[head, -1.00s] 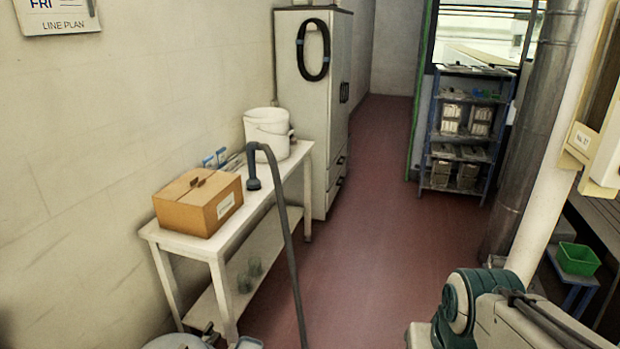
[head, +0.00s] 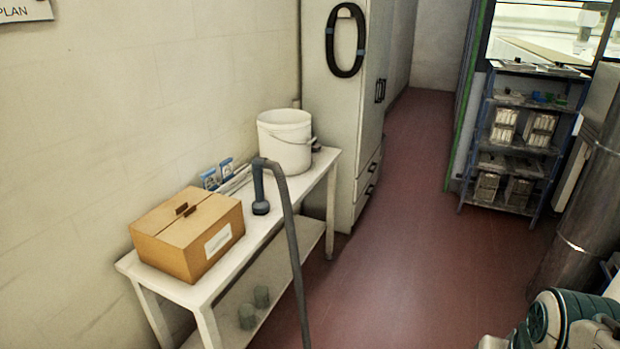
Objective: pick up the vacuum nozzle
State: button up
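The vacuum nozzle (head: 261,206) is a dark grey head on the end of a bent grey hose (head: 293,245). It points down at the white bench, between the cardboard box and the white bucket. I cannot tell whether it touches the bench top. The hose arcs over and runs down past the bench's front edge, out of the bottom of the picture. My gripper is not in view; only a part of my arm shows at the bottom right.
On the white bench (head: 213,293) stand a cardboard box (head: 182,250) and a white bucket (head: 282,145). Glasses (head: 247,316) are on its lower shelf. A tall cabinet (head: 325,95) stands behind. A blue rack (head: 478,160) and a metal pipe (head: 575,225) are at right. The red floor (head: 405,240) between is clear.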

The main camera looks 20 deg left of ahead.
aim_at(261, 207)
jog(key=u, duration=0.05)
jog(key=i, duration=1.55)
jog(key=u, duration=0.8)
jog(key=i, duration=1.15)
jog(key=u, duration=1.6)
jog(key=i, duration=0.6)
jog(key=u, duration=0.4)
